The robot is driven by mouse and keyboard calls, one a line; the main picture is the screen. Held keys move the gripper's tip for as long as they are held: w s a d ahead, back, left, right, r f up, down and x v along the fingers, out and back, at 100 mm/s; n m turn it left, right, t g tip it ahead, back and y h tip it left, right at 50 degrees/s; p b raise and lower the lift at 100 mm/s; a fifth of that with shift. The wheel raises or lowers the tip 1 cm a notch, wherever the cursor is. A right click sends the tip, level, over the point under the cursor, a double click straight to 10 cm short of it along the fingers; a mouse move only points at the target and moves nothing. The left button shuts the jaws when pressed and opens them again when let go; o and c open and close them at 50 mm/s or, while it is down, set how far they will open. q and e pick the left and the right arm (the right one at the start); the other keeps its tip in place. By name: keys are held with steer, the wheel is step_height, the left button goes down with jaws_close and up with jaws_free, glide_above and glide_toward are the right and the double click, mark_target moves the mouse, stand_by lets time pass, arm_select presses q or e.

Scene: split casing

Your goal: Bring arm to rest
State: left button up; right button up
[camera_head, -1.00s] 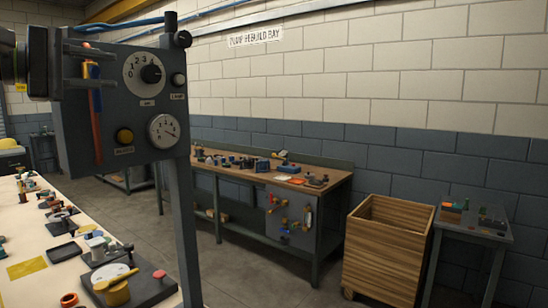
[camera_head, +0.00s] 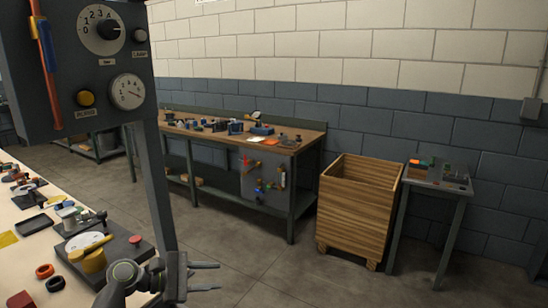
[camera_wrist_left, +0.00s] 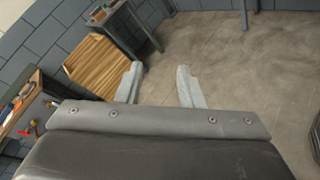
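My left gripper (camera_head: 218,276) is low in the head view, right of the panel post, pointing right. Its two fingers are apart with nothing between them. In the left wrist view the gripper (camera_wrist_left: 158,78) also shows both fingers spread and empty, with floor behind them. It appears clear of the benches and the crate. My right gripper is in neither current view.
A grey control panel (camera_head: 66,104) on a post (camera_head: 158,195) stands close at left. A cream worktable (camera_head: 25,255) with parts lies at lower left. A wooden crate (camera_head: 352,215), workbench (camera_head: 240,137) and small side table (camera_head: 440,183) stand along the wall. The floor between is clear.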

arm_select(q)
steer(key=w+a+f+m+t+y, duration=0.2)
steer(key=w+a+m+t+y, duration=0.45)
steer(key=w+a+y, duration=0.3)
steer(key=w+a+r+m+t+y, duration=0.3)
steer(key=a+r+m+t+y, duration=0.2)
steer(key=a+r+m+t, duration=0.45)
steer(key=s+a+f+m+g, duration=0.1)
steer(key=s+f+g, duration=0.35)
steer(key=f, duration=0.95)
steer(key=s+f+g, duration=0.3)
steer(key=s+f, duration=0.2)
steer(key=f, duration=0.9)
steer(key=s+f+n+g+y, duration=0.1)
steer(key=s+f+g, duration=0.4)
steer(key=s+f, duration=1.25)
steer(key=s+d+f+g, duration=0.1)
steer(key=s+f, duration=0.5)
steer(key=s, duration=0.7)
steer(key=s+d+f+n+g, duration=0.1)
steer(key=s+f+g, duration=0.3)
steer(key=s, duration=1)
steer(key=s+d+f+g, duration=0.3)
steer(key=s+f, duration=0.5)
steer(key=s, duration=0.5)
steer(key=shift+s+f+n, duration=0.3)
steer(key=shift+f, duration=0.05)
